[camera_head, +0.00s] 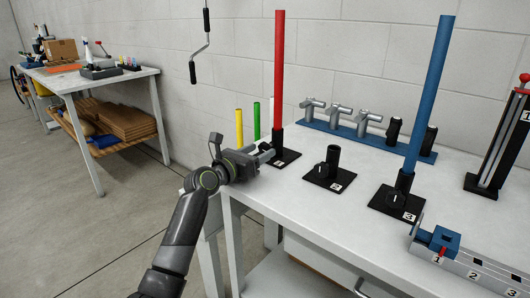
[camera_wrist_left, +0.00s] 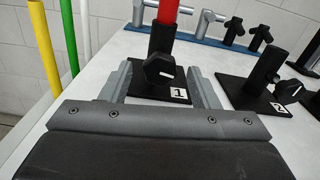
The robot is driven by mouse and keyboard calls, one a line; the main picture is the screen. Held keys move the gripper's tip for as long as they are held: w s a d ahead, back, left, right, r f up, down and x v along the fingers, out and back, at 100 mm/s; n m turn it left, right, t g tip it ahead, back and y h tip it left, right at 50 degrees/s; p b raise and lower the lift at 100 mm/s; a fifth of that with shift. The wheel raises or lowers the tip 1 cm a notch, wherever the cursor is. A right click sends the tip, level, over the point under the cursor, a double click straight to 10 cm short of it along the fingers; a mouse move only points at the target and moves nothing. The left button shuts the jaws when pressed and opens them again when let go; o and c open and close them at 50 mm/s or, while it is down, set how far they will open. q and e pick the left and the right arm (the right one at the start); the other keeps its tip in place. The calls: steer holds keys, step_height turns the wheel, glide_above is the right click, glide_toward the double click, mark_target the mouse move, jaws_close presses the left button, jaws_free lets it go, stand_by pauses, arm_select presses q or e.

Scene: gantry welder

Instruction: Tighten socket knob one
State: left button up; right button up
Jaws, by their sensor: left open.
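Socket one (camera_head: 287,157) is a black base with a white "1" label and a red pole (camera_head: 279,70) standing upright in it. Its black knob (camera_wrist_left: 158,70) faces my left wrist camera; in the head view my gripper hides most of it. My left gripper (camera_head: 266,154) is at the table's left edge beside this socket. In the left wrist view the two grey fingers (camera_wrist_left: 160,78) are open, one on each side of the knob, with a gap on both sides. I cannot tell whether the tips reach past the knob. My right gripper is not in view.
Empty socket two (camera_head: 335,171) stands right of socket one, then socket three (camera_head: 400,196) with a blue pole (camera_head: 430,90). A blue rail of grey fittings (camera_head: 340,123) lies behind. Yellow (camera_head: 239,128) and green (camera_head: 257,120) poles stand just beyond the gripper. Bare tabletop (camera_head: 290,205) is in front.

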mark_target(263, 150)
arm_select(q)
steer(key=shift+b+x, duration=0.4)
steer(key=shift+x, duration=1.25)
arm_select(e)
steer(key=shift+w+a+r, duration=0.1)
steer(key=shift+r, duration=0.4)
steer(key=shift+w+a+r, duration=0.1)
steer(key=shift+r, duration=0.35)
arm_select(q)
steer(key=c, duration=1)
steer(key=shift+o, duration=0.2)
steer(key=m+p, duration=0.3)
steer(key=m, duration=0.1)
steer(key=shift+m, duration=0.8)
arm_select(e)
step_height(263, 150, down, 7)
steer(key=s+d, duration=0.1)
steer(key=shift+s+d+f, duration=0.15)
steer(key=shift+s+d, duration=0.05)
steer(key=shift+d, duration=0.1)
